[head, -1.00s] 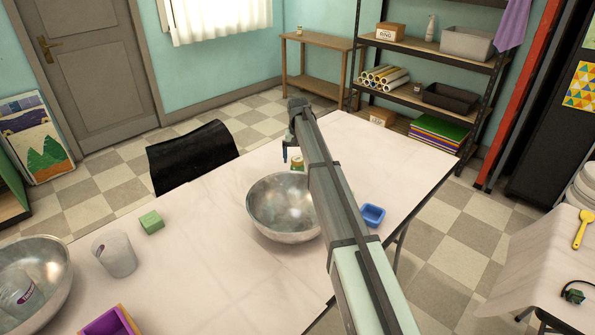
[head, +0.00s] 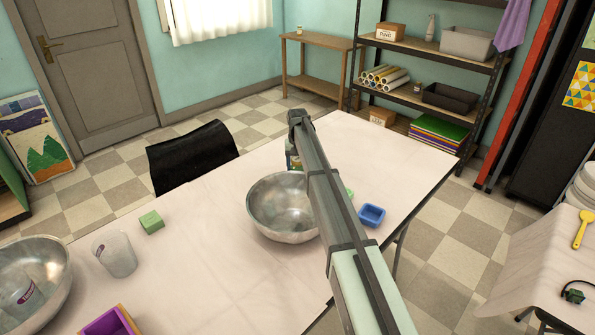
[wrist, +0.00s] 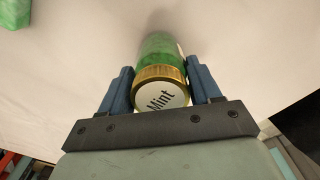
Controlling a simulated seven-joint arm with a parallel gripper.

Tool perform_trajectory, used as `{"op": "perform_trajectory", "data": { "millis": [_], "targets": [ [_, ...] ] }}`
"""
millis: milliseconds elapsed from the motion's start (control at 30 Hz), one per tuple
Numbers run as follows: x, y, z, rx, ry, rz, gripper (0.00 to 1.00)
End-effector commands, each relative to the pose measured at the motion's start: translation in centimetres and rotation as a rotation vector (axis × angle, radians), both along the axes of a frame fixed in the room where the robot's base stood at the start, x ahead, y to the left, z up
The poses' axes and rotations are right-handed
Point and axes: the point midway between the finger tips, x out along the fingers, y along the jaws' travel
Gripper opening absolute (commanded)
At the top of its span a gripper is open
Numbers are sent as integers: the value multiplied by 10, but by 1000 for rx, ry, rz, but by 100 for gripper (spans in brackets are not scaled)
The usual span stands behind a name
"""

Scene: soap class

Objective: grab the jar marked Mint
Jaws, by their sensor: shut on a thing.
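The jar marked Mint (wrist: 160,88) shows in the wrist view, with a green body, a gold rim and a white lid reading "Mint". My gripper (wrist: 162,82) is shut on it, a blue finger against each side. The far end of the jar is partly hidden by its lid. In the head view my gripper (head: 293,160) is behind the large metal bowl (head: 275,215), mostly hidden by my arm. I cannot tell whether the jar touches the table.
A blue tray (head: 371,215) and a small green thing (head: 349,193) are right of the bowl. A green block (head: 151,222), a clear cup (head: 115,255), a purple box (head: 110,322) and another bowl (head: 48,270) stand at left. The table's (head: 200,280) middle is fairly clear.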

Motion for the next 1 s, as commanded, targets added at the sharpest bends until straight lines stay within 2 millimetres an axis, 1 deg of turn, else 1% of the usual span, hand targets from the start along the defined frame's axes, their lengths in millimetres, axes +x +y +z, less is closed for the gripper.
{"op": "perform_trajectory", "data": {
  "millis": [33,333,567,667,767,1000],
  "targets": [
    [0,0,0,0,0,0,49],
    [0,0,0,0,0,0,20],
    [0,0,1,0,-1,0,20],
    [0,0,7,0,-1,0,20],
    [0,0,20,0,-1,0,20],
    [1,0,62,1,-2,0,20]
  ]
}}
